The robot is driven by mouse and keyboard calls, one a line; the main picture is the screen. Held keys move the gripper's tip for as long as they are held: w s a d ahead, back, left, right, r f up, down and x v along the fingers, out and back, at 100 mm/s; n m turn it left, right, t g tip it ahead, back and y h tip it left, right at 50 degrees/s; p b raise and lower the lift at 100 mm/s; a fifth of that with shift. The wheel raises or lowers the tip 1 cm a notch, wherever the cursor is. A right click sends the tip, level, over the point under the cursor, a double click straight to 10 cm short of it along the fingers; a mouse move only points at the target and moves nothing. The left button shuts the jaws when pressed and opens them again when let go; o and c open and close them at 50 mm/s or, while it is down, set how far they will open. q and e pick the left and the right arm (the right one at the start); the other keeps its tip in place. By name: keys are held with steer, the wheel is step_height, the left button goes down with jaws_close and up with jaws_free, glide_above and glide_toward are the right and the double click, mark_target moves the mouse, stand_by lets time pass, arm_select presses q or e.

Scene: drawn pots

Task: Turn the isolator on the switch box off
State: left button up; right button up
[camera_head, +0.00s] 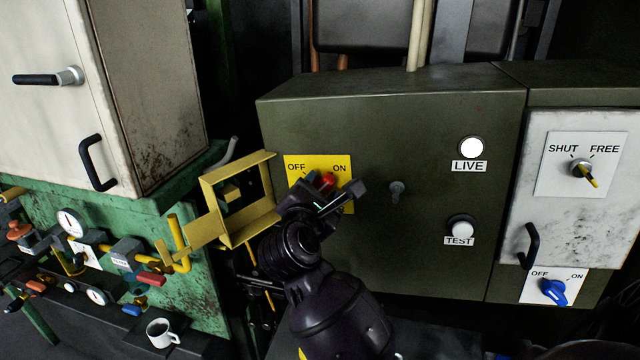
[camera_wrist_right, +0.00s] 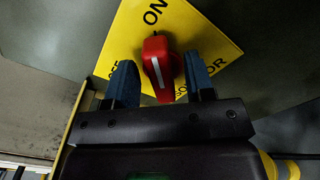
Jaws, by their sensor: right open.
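The isolator is a red knob (camera_head: 327,181) with a white line, on a yellow plate (camera_head: 343,163) marked OFF at left and ON at right. The plate is on the left of the green switch box (camera_head: 430,130). In the right wrist view the knob (camera_wrist_right: 156,62) has its white line pointing roughly toward ON. My right gripper (camera_head: 324,188) is open, with one blue finger on each side of the knob. I cannot tell whether the fingers touch it. The gripper hides the plate's lower part. My left gripper is not in view.
A yellow frame (camera_head: 209,193) stands out at the box's left edge, close to my right gripper. A blue OFF/ON knob (camera_head: 553,291) is at lower right. A mug (camera_head: 160,333) stands lower left.

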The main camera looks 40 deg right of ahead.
steer(key=shift+w+d, duration=0.25)
steer(key=shift+d, duration=0.05)
jaws_close()
